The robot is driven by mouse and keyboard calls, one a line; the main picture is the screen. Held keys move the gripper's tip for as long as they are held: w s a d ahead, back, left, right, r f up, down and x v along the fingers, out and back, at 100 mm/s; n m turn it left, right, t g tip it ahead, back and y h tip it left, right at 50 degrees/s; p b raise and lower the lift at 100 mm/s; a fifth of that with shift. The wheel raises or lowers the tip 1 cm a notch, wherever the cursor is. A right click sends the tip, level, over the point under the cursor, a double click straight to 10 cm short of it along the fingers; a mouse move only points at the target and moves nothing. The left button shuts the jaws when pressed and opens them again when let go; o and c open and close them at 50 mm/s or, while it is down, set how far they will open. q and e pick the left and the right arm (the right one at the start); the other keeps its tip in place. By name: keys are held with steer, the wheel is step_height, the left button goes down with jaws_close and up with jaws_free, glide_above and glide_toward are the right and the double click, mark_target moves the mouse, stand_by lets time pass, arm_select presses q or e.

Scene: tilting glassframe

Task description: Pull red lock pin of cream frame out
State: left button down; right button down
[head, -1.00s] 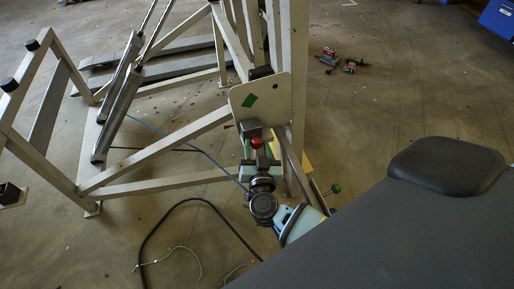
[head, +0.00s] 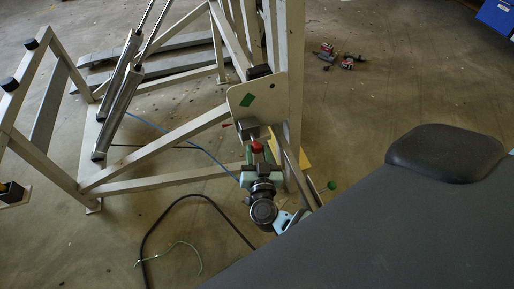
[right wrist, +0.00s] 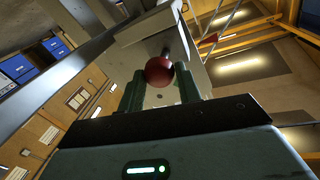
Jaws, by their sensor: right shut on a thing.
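The cream frame (head: 210,120) stands left of centre in the head view. Its upright carries a cream plate (head: 258,96) with a green mark and a metal block (head: 248,130) below. The lock pin's red ball knob (head: 257,147) shows just below the block. In the right wrist view the red knob (right wrist: 159,70) sits on a short stem from the block. My right gripper (head: 258,163) is shut on the red lock pin. Its fingers (right wrist: 160,88) are on both sides of the knob. My left gripper is out of view.
A black cable (head: 165,222) and a thin green cord (head: 190,247) lie on the floor below the frame. Red tools (head: 326,52) lie on the floor farther back. A green knob (head: 331,185) is right of my right gripper.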

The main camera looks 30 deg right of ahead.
steer(key=c, duration=1.4)
jaws_free()
steer(key=shift+s+a+f, duration=0.1)
steer(key=shift+s+f, duration=0.1)
steer(key=shift+f, duration=0.05)
steer(key=o, duration=0.4)
steer(key=shift+s+r, duration=0.15)
steer(key=shift+s+a, duration=0.1)
steer(key=shift+s, duration=0.05)
steer(key=p+v, duration=0.2)
steer(key=v, duration=0.5)
steer(key=shift+s, duration=0.1)
